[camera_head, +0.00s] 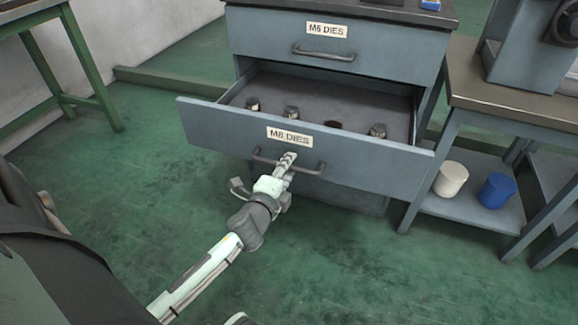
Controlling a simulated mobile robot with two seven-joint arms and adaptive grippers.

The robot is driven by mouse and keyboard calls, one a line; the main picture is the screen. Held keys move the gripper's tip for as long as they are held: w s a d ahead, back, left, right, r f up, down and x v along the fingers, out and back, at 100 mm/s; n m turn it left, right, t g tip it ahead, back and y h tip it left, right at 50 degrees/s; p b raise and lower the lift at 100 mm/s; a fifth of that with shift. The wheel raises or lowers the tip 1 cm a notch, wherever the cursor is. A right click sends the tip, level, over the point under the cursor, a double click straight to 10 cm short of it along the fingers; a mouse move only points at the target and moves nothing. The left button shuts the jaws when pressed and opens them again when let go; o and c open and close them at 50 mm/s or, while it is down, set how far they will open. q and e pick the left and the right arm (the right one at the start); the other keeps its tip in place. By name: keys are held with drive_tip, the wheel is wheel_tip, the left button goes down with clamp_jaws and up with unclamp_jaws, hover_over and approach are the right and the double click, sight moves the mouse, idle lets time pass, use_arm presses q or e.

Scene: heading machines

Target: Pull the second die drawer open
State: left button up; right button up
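The second drawer (215,124), labelled M8 DIES, stands pulled out of the blue-grey cabinet, and its inside shows. Several small metal dies (291,112) stand on its floor, with a dark round spot among them. Its dark bar handle (312,170) is on the front below the label. My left gripper (288,160) is at the middle of this handle, its fingers close together on the bar and hiding part of it. My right gripper is not in view.
The M6 DIES drawer (385,50) above is shut. On the right, a workbench (515,95) carries a grey machine (520,45), with a cream pot (450,180) and a blue pot (497,190) on its lower shelf. A green table frame (90,80) stands left. Green floor in front is clear.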

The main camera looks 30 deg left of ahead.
use_arm(q)
drive_tip(key=v, duration=1.1)
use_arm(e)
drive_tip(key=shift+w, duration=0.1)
use_arm(q)
drive_tip(key=s+a+f+n+g, duration=0.2)
drive_tip(key=s+f+n+g, duration=0.3)
drive_tip(key=f+n, duration=0.5)
drive_tip(key=s+d+f+n+g+h+p, duration=0.1)
drive_tip(key=s+d+f+n+g+h, duration=0.1)
drive_tip(key=s+d+f+g, duration=0.3)
wheel_tip(320, 180, down, 3)
drive_tip(key=shift+s+d+r+n+g, duration=0.1)
drive_tip(key=shift+s+d+n+g, duration=0.1)
drive_tip(key=shift+s+n+g, duration=0.8)
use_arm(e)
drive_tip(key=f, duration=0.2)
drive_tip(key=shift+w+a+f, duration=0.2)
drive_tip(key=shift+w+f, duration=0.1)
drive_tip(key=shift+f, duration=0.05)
use_arm(q)
drive_tip(key=shift+s, duration=0.2)
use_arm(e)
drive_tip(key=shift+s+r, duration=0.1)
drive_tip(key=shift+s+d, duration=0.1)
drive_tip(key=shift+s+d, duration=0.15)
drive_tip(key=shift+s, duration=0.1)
